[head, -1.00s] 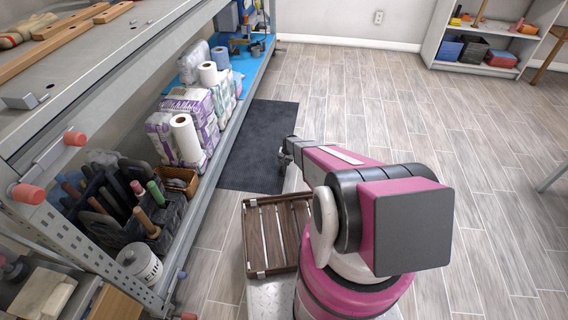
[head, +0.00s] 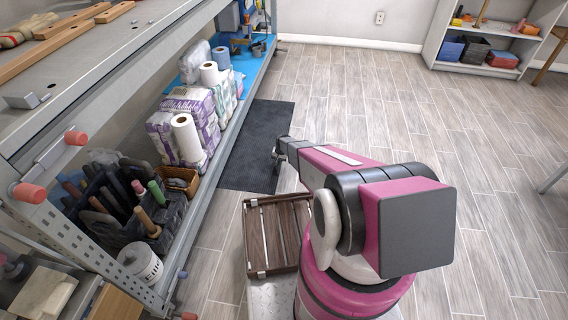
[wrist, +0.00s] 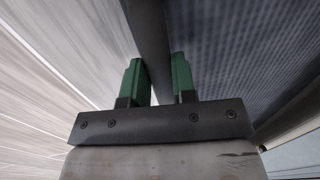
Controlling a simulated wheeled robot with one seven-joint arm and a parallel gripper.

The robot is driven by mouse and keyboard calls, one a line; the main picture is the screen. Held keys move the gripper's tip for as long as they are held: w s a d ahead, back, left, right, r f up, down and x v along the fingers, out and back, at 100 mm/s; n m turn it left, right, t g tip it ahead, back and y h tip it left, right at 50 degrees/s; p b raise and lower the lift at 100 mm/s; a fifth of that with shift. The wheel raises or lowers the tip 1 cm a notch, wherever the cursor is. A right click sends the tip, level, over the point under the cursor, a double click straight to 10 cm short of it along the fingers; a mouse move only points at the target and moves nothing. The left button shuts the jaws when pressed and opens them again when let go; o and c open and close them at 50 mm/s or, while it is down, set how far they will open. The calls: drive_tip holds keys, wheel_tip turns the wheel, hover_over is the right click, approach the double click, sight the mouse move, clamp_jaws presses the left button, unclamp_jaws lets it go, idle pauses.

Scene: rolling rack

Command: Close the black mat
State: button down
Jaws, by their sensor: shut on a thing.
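The black mat (head: 250,148) lies on the floor along the right side of the rack in the head view. My gripper (head: 278,158) is at its right edge, and my arm partly hides the fingers there. In the wrist view, the two green fingers of my gripper (wrist: 158,70) are on either side of a dark strip, the edge of the mat (wrist: 235,45). The gripper is shut on this edge. The mat's textured face spreads to the right of the fingers.
The metal rack (head: 105,75) with paper rolls, packs and a tool caddy stands at left. A brown slatted crate (head: 272,236) is near my base. The wood floor (head: 370,110) to the right is clear. A grey shelf (head: 440,35) stands at the far right.

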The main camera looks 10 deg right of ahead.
hover_over(243, 163)
drive_tip(key=shift+a, duration=0.2)
drive_tip(key=c, duration=1)
unclamp_jaws()
drive_tip(key=shift+o, duration=0.3)
drive_tip(key=shift+s+d, duration=0.1)
wheel_tip(243, 163, up, 11)
drive_tip(key=d, duration=0.2)
drive_tip(key=shift+s+f, duration=0.2)
drive_tip(key=shift+s, duration=0.1)
